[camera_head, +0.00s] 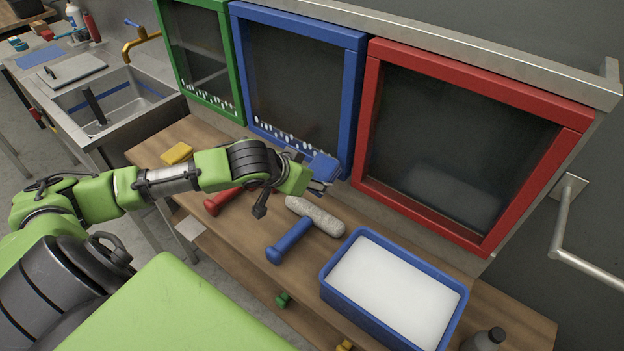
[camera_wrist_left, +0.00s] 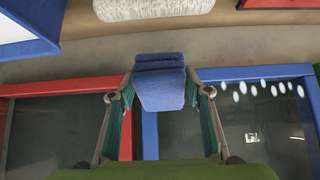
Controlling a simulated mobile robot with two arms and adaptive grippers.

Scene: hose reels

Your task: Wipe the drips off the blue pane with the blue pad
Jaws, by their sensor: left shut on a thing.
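The blue pane (camera_head: 295,85) is dark glass in a blue frame, between a green-framed and a red-framed pane. A row of white drips (camera_head: 285,136) runs along its lower edge; some show in the left wrist view (camera_wrist_left: 262,91). My left gripper (camera_head: 312,178) is shut on the blue pad (camera_head: 325,167), at the lower right corner of the blue frame. In the left wrist view the pad (camera_wrist_left: 160,88) sits between the fingertips, in front of the blue frame's corner beside the red frame. I cannot tell whether it touches. My right gripper is not in view.
A dark bottle (camera_head: 485,340) stands at the right. A sink (camera_head: 125,105) is at the left.

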